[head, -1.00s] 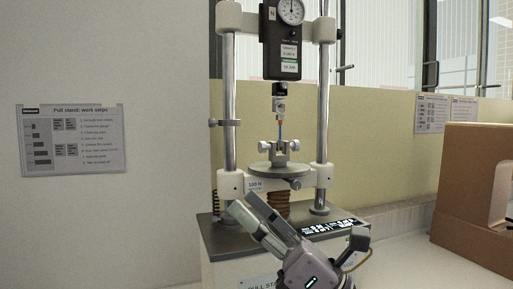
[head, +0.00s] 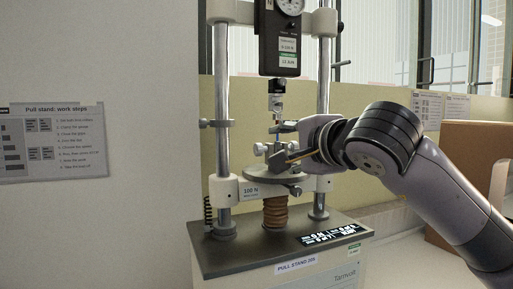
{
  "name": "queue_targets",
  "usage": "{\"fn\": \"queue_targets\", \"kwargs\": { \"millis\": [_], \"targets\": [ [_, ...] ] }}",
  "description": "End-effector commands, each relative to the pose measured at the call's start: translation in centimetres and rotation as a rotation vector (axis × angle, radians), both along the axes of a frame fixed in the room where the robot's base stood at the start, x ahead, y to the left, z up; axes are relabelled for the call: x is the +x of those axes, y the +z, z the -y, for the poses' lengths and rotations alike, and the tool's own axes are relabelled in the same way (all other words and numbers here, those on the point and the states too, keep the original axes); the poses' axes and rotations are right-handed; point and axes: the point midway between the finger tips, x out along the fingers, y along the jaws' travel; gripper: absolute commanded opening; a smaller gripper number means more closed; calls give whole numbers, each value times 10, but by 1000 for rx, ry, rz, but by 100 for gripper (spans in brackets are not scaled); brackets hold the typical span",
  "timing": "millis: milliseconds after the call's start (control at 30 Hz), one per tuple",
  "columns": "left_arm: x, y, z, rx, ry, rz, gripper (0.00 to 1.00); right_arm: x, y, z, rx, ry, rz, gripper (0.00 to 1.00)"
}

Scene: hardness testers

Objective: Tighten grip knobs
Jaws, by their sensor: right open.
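The pull stand has a lower grip on a round grey plate (head: 262,174), with a small silver knob (head: 258,149) showing on its left side. The grip's right side and its other knob are hidden behind my right gripper. An upper grip (head: 276,101) hangs below the black gauge (head: 280,45). My right gripper (head: 283,146) reaches in from the right at the height of the lower grip, its fingers apart and overlapping the grip in the picture. I cannot tell whether it touches the knob. My left gripper is not in view.
Two chrome columns (head: 222,75) flank the grips. A brown bellows (head: 275,212) stands under the plate, on the dark base (head: 240,255) with a lit display (head: 331,234). A work-steps sheet (head: 50,140) is on the left wall. A brown box (head: 470,140) stands at right.

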Motion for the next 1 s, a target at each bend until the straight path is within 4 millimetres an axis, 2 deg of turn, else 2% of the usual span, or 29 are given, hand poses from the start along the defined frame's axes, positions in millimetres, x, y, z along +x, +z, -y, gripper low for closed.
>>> {"fn": "queue_targets", "kwargs": {
  "millis": [400,600,800,1000],
  "targets": [
    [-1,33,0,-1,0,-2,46,86,-14,-29,3,3,-7,46],
    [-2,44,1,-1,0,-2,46,118,-20,-39,3,3,-5,46],
    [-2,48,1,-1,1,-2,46,132,-24,-44,2,4,-3,46],
    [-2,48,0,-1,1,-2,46,134,-25,-45,1,5,-2,46]
  ]
}}
